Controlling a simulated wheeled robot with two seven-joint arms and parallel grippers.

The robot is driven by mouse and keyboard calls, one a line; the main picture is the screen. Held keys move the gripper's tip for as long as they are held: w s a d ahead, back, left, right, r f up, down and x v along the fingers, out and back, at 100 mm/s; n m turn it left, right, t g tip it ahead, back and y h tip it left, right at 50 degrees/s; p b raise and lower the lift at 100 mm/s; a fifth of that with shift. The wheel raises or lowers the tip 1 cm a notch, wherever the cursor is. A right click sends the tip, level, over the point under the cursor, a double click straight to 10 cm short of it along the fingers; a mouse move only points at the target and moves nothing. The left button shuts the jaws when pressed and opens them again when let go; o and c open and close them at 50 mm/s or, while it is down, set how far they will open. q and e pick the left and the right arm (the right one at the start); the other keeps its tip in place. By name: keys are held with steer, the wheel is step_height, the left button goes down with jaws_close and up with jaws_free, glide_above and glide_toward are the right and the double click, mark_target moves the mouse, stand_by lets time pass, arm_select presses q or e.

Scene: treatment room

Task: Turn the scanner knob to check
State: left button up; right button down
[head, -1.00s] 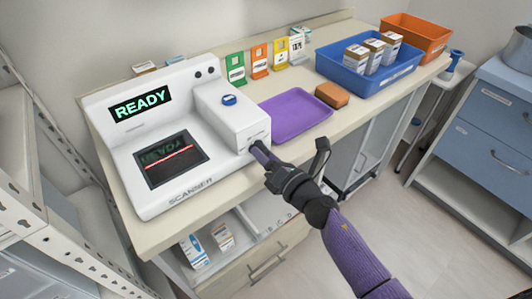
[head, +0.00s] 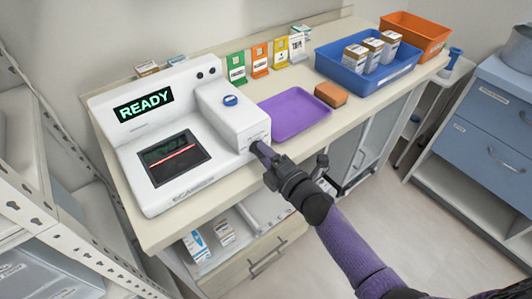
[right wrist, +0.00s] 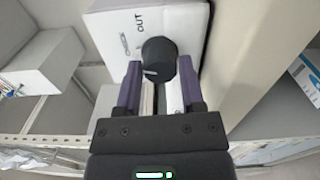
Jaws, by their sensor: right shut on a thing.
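The white scanner (head: 205,162) stands on the counter, with a lit READY display (head: 144,104) and a dark glass window with a red line. Its black round knob (right wrist: 158,58) shows in the right wrist view, on a white face lettered OUT on one side; the other lettering is hard to read. A pale pointer mark shows on the knob's near edge. My right gripper (head: 258,148) reaches the scanner's front right face. In the right wrist view its purple fingers (right wrist: 160,85) are shut on the knob. The knob is hidden in the head view. My left gripper is out of view.
A blue button (head: 230,100) tops the scanner. A purple tray (head: 296,114), a brown block (head: 331,94), a blue bin (head: 350,75) with boxes and an orange bin (head: 412,30) line the counter. A metal rack (head: 22,195) stands left. Open floor lies right of my arm.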

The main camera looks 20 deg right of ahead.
steer(key=shift+m, duration=0.3)
stand_by(0.4)
steer(key=shift+c, duration=1)
jaws_free()
steer(key=p+v, duration=0.1)
steer(key=v, duration=0.9)
